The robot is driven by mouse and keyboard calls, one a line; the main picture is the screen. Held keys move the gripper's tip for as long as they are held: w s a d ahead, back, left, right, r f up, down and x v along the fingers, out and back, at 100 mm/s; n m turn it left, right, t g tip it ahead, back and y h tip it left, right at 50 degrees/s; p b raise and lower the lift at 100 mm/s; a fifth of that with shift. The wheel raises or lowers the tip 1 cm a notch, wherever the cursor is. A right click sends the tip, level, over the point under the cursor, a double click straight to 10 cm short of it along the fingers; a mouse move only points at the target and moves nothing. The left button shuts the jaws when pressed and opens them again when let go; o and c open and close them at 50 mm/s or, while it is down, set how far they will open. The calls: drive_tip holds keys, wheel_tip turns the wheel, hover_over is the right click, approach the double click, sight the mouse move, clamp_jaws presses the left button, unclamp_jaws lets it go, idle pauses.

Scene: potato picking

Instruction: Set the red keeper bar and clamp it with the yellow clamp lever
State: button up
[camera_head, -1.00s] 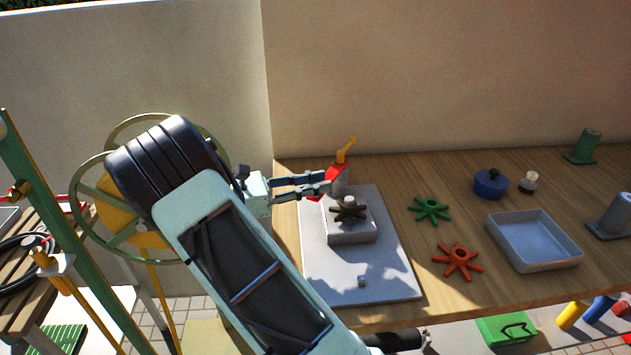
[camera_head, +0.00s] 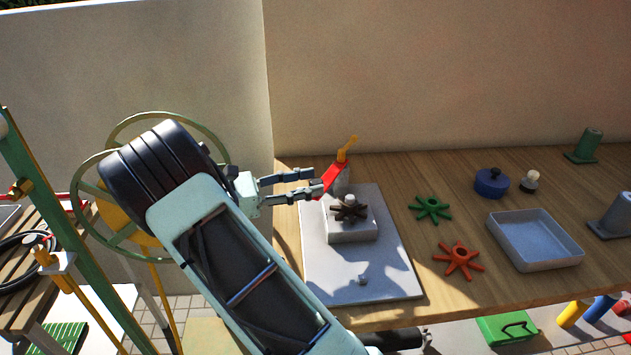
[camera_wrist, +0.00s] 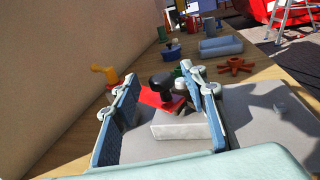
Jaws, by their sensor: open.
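The red keeper bar (camera_head: 331,179) sits at the back left of the grey plate (camera_head: 390,272), beside the block (camera_head: 350,231) with a dark star-shaped wheel (camera_head: 349,209) on it. The yellow clamp lever (camera_head: 347,148) stands tilted up at the bar's far end. In the wrist view, the red bar (camera_wrist: 160,98) shows between my fingers, and the yellow lever (camera_wrist: 104,74) is beyond the left finger. My gripper (camera_head: 318,185) is open, its fingertips close to the bar's near end. Whether they touch it cannot be told.
A green star wheel (camera_head: 431,208), a red star wheel (camera_head: 458,260), a blue pot (camera_head: 491,184) and a grey tray (camera_head: 574,258) stand to the right on the wooden bench. A wall (camera_head: 440,70) rises close behind the bench.

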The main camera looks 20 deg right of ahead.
drive_tip(key=a, duration=0.9)
drive_tip(key=shift+w+a, duration=0.25)
drive_tip(key=shift+a, duration=0.1)
